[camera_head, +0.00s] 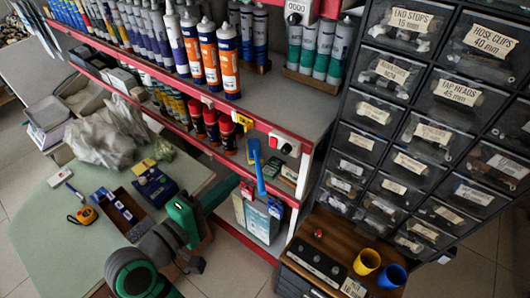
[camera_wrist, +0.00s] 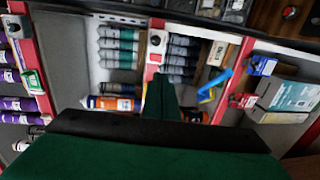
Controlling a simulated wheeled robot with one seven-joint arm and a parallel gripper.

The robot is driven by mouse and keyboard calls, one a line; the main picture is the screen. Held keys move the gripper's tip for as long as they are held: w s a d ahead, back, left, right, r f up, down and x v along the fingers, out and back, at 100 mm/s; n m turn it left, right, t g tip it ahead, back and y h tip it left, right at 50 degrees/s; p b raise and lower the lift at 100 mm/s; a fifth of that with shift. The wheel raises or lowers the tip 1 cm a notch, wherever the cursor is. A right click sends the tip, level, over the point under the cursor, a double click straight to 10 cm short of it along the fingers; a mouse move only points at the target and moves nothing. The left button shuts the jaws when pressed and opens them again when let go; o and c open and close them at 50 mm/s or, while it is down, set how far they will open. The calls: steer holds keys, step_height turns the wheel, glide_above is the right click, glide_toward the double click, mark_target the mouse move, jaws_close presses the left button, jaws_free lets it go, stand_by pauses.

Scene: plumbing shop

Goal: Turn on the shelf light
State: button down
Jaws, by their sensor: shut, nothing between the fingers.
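A white switch plate with a dark round knob (camera_head: 285,145) sits on the red front edge of the middle shelf, near its right end. It also shows in the wrist view (camera_wrist: 156,40), just beyond my fingertips. A second, similar plate with a dark knob (camera_head: 295,14) is on the upper shelf edge, and shows at the far left of the wrist view (camera_wrist: 11,12). Which one works the light, and whether it is lit, I cannot tell. My green gripper (camera_head: 213,194) is shut and empty, in front of and below the middle shelf. Its fingers (camera_wrist: 161,88) hide part of the red edge.
A blue-handled tool (camera_head: 259,170) hangs from the shelf edge near the switch. Cartridges (camera_head: 228,60) stand on the shelf. Drawers (camera_head: 400,110) rise at right. Blue and yellow cups (camera_head: 366,261) stand on a wooden top. A green-topped bench (camera_head: 55,240) is at left.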

mark_target(272, 146)
steer(key=x, duration=1.4)
steer(key=shift+w, duration=0.1)
